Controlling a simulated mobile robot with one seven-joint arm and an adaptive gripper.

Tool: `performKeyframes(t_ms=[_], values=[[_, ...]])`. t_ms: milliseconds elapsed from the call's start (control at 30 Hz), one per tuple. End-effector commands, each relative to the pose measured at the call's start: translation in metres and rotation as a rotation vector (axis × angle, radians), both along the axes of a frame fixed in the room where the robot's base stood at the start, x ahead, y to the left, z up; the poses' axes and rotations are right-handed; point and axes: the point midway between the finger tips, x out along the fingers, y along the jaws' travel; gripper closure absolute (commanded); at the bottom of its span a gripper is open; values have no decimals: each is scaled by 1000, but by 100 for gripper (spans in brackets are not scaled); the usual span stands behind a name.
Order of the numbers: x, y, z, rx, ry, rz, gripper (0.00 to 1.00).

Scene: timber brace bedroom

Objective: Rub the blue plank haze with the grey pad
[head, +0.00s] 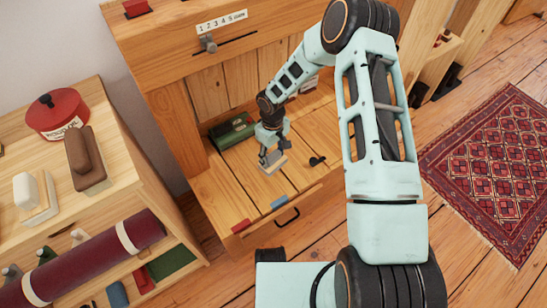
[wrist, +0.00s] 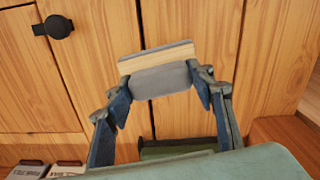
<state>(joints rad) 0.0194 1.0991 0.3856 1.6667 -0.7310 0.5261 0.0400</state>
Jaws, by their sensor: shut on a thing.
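My gripper (head: 270,155) is over the planked wooden surface (head: 220,187) of the bench. It is shut on the grey pad (head: 273,169), a flat block with a pale wooden layer. In the wrist view the pad (wrist: 160,78) sits between the two fingers of my gripper (wrist: 163,86). The pad is close above or on the planks; I cannot tell whether it touches. A blue tag (head: 279,202) and a red tag (head: 241,226) mark the bench's front edge. I cannot make out a blue haze on the planks; the pad and gripper hide part of them.
A dark green box (head: 232,131) stands at the back of the bench. A black knob (head: 317,161) is on the planks to the right, and a black handle (head: 287,216) is in front.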

Motion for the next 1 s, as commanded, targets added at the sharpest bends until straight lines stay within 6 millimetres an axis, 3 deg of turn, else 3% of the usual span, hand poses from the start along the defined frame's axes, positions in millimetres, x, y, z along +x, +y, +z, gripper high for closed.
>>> performKeyframes(t_ms=[400, 1000], values=[[1, 5, 41, -1, -1, -1, 80], [2, 3, 51, 0, -1, -13, 80]])
